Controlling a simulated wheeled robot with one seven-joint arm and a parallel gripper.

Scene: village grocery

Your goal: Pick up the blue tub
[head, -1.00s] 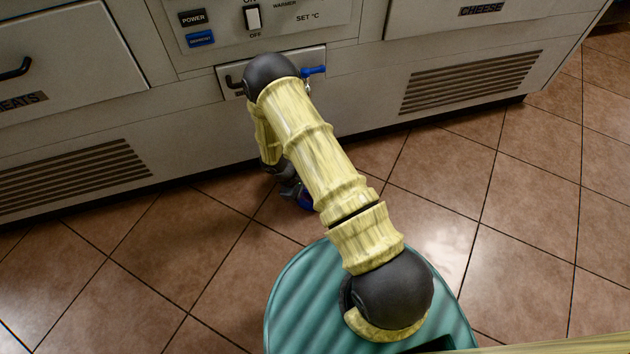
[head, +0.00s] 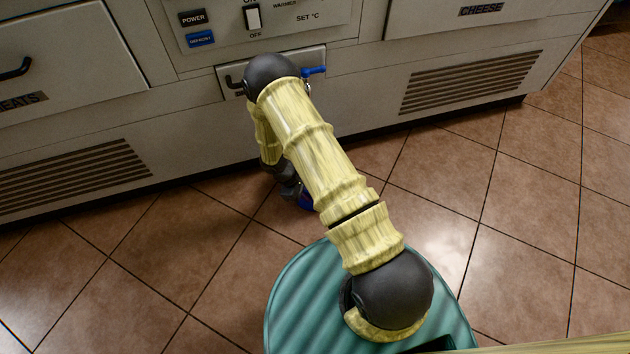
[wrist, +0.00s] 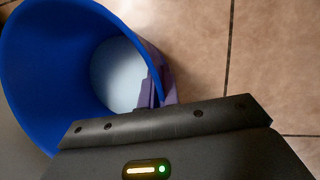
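The blue tub (wrist: 40,75) fills the upper left of the wrist view, its open mouth facing the camera and a pale round bottom inside. My gripper (wrist: 155,92) is at the tub's right rim, with one purple finger inside the wall and the other outside. The fingers look closed together on the wall. In the head view only a sliver of the blue tub (head: 306,202) shows, low by the floor behind my arm. My gripper and most of the tub are hidden there.
A pale refrigerated counter (head: 200,140) with drawers, vents and a switch panel stands just beyond the arm. A small blue-handled tap (head: 313,71) sticks out of its front. The tiled floor (head: 480,190) is clear to the right and left.

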